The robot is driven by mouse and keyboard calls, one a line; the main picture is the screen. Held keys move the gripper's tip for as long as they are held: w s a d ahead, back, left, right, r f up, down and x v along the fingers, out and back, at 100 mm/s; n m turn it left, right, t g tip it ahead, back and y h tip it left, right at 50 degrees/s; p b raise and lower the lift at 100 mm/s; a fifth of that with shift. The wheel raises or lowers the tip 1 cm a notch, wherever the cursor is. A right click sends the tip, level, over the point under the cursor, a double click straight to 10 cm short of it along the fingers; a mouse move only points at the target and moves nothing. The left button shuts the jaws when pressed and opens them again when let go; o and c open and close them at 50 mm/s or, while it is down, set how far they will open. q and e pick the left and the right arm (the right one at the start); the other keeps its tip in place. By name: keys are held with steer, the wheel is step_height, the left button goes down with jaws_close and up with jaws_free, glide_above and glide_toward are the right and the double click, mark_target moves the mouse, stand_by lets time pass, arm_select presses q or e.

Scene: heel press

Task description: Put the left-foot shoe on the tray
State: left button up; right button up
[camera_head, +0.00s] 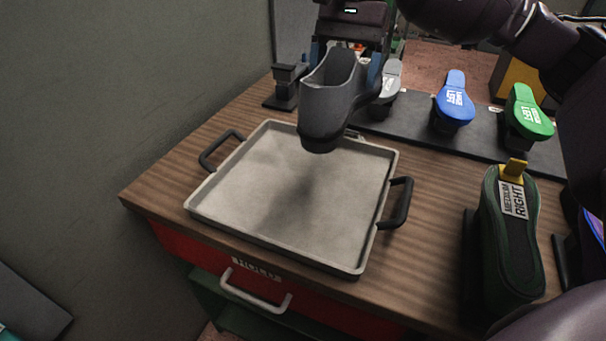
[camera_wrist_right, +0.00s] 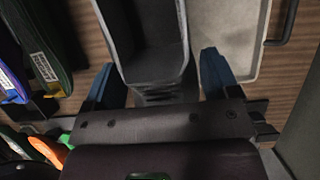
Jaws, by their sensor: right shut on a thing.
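A dark grey shoe (camera_head: 332,102) hangs over the back part of the tray, toe pointing down toward the viewer. My right gripper (camera_head: 346,62) is shut on it, with blue fingers on both sides; the right wrist view shows the shoe (camera_wrist_right: 150,40) between the fingers of the gripper (camera_wrist_right: 165,85). Any left or right marking on this shoe is hidden. The tray (camera_head: 215,203) is square, light grey, with black handles, and lies empty on the wooden bench. A shadow falls on its floor below the shoe. My left gripper is not in view.
A dark green shoe labelled "MEDIUM RIGHT" (camera_head: 515,245) stands right of the tray. Behind, a dark strip (camera_head: 480,131) carries grey, blue (camera_head: 455,103) and green (camera_head: 528,113) foot-shaped pieces. A grey wall (camera_head: 130,90) borders the left. A drawer handle (camera_head: 255,292) juts out in front.

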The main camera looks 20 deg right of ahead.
step_height(320, 180, down, 19)
steer(key=shift+f+b, duration=0.1)
steer(key=shift+b, duration=0.75)
steer(key=shift+f, duration=0.45)
steer(key=o, duration=1.1)
steer(key=shift+r, duration=0.1)
steer(key=v, duration=1.2)
